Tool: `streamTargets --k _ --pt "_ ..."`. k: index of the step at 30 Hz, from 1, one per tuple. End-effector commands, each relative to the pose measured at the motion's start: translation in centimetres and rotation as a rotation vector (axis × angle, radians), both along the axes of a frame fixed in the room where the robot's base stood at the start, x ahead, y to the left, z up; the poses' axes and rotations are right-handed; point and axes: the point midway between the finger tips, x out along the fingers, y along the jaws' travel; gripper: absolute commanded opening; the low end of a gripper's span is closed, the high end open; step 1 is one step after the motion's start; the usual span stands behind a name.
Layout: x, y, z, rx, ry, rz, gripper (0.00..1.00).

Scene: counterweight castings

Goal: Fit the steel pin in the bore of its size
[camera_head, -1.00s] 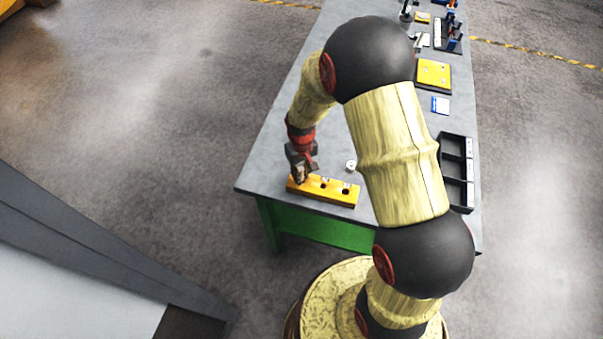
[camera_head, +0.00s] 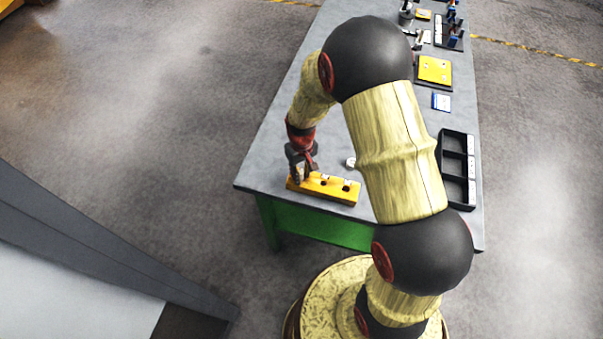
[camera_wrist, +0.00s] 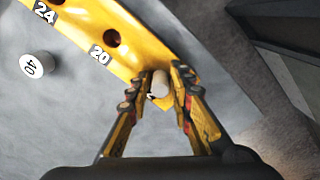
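The yellow block (camera_head: 335,189) lies along the near left edge of the table. In the wrist view the yellow block (camera_wrist: 78,22) shows bores marked 24 and 20. My gripper (camera_head: 303,178) is low over the block's left end. In the wrist view my gripper (camera_wrist: 163,78) has its fingertips close on both sides of a short light-grey steel pin (camera_wrist: 160,85), which they appear to grip. The pin is at the block's end, past the 20 bore (camera_wrist: 112,38). The label there and the pin's lower end are hidden, so I cannot tell how deep it sits.
A white cylinder marked 40 (camera_wrist: 36,64) stands on the table behind the block; it also shows in the head view (camera_head: 351,162). A black divided tray (camera_head: 457,167) lies at the right edge. A yellow plate (camera_head: 434,69) is farther back. The table left of my arm is clear.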

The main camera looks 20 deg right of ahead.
Motion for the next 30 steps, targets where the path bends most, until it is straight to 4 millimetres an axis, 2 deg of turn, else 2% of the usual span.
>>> streamTargets --k 7,17,23,30 --pt "-0.1 0.0 0.0 0.000 0.001 0.000 0.37" --pt "-0.1 0.0 0.2 0.000 0.001 0.000 0.37" --pt "0.1 0.0 2.8 0.000 -0.003 0.000 0.37" --pt "0.1 0.0 7.8 0.000 -0.003 0.000 0.37"
